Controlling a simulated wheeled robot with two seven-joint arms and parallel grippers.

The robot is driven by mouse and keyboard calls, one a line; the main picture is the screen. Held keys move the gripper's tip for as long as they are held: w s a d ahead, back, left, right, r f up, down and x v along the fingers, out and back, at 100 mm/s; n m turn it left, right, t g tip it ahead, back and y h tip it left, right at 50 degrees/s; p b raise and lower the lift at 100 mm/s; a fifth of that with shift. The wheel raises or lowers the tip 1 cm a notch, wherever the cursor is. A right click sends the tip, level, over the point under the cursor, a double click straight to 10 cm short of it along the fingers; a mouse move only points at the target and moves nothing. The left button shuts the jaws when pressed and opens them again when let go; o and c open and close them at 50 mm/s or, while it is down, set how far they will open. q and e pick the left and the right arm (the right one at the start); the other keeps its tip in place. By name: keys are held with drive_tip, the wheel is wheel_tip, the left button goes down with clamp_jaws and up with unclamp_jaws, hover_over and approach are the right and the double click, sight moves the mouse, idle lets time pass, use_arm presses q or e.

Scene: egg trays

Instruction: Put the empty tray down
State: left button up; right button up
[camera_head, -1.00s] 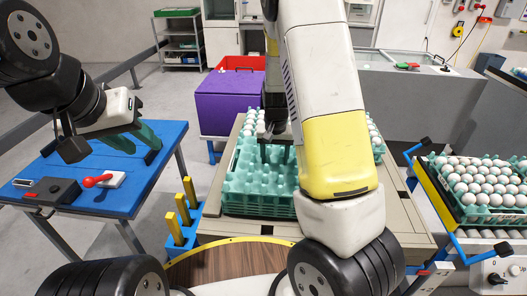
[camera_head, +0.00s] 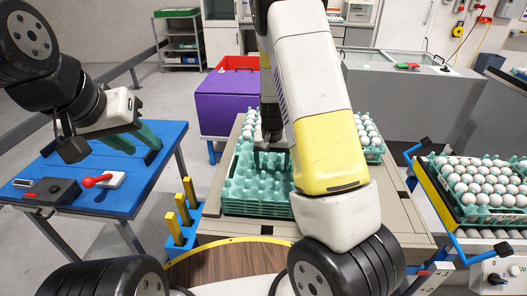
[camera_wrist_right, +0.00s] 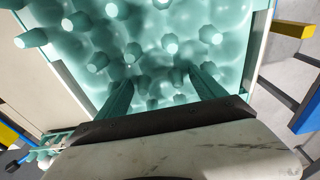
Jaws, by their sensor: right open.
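The empty teal egg tray (camera_head: 250,188) lies on the beige table (camera_head: 215,228) in the head view, at the top of what looks like a low stack. Its bare pockets fill the upper part of the right wrist view (camera_wrist_right: 150,60). My right gripper (camera_head: 271,162) is over the tray's far part, with nothing between its fingers. The two fingers (camera_wrist_right: 160,80) are spread apart against the tray's pocketed surface in the wrist view; whether they touch it I cannot tell. My right arm hides the tray's right side. My left gripper (camera_head: 136,140) is open and empty above the blue table.
Trays with white eggs (camera_head: 368,135) stand behind the empty tray, partly hidden by my arm. A full egg tray (camera_head: 485,185) sits on the conveyor at right. The purple box (camera_head: 225,100) is behind, yellow posts (camera_head: 183,210) stand left, and the blue table (camera_head: 150,185) is further left.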

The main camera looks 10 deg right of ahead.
sight(271, 176)
drive_tip(key=shift+r, duration=0.15)
wheel_tip(271, 176, up, 12)
drive_tip(key=s, duration=0.1)
drive_tip(key=s+a+r+n+t+y, duration=0.1)
drive_tip(key=s+r+n+t, duration=0.1)
drive_tip(key=s+r, duration=0.7)
drive_tip(key=s+a+r+n+t+y, duration=0.1)
drive_tip(key=s+r+t, duration=0.1)
drive_tip(key=s+r, duration=0.6)
drive_tip(key=s, duration=0.6)
drive_tip(key=shift+r+n+t+y, duration=0.3)
drive_tip(key=shift+r+n+t, duration=0.05)
drive_tip(key=shift+n+t, duration=0.05)
drive_tip(key=shift+s+a, duration=0.1)
drive_tip(key=shift+c, duration=0.5)
